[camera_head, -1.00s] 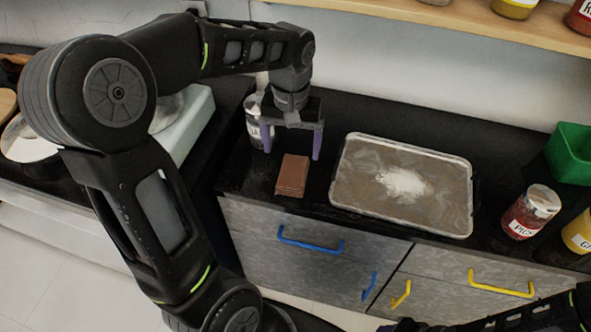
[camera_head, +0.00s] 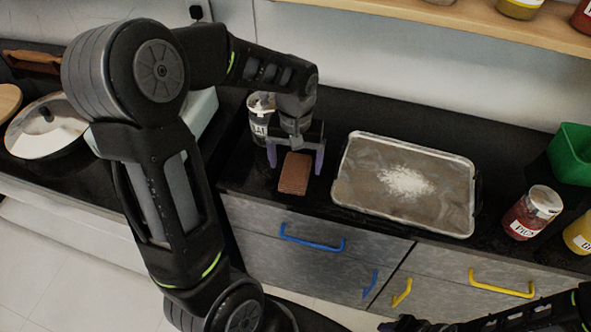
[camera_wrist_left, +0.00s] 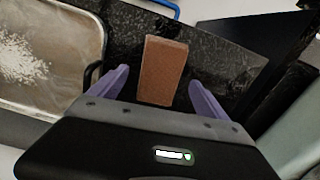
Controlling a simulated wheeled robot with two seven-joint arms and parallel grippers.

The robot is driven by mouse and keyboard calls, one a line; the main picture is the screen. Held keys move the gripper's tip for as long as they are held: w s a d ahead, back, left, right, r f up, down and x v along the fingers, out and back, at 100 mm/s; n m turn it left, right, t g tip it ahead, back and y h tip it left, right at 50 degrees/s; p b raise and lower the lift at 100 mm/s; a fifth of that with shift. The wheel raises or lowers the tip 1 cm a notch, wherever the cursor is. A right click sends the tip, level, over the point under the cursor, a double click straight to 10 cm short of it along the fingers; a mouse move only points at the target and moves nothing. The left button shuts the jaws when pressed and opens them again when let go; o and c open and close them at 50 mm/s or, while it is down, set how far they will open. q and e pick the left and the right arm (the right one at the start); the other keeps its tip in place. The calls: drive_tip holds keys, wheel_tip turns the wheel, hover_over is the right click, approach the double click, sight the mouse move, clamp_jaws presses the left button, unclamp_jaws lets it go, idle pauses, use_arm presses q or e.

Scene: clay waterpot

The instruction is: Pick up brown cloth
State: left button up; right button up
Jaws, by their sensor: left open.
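The brown cloth (camera_head: 295,174) is a folded, brick-shaped block lying on the black counter, left of the metal tray. My left gripper (camera_head: 296,162) is open just above and behind it in the head view, with its purple fingers toward either side of the cloth. In the left wrist view the cloth (camera_wrist_left: 163,70) lies ahead between the two open fingers (camera_wrist_left: 152,88), with gaps on both sides. The fingers do not touch it.
A metal tray (camera_head: 350,190) with white powder lies right of the cloth. A labelled canister (camera_head: 260,118) stands behind the gripper at left. A red-brown jar (camera_head: 530,214) and a green bin (camera_head: 572,150) are at the right. The counter's front edge is close to the cloth.

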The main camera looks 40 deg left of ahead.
sight(296, 168)
use_arm(q)
drive_tip(key=shift+f, duration=0.7)
drive_tip(key=shift+c, duration=0.2)
drive_tip(key=c, duration=1.4)
wheel_tip(296, 168, up, 10)
drive_tip(key=shift+r, duration=0.1)
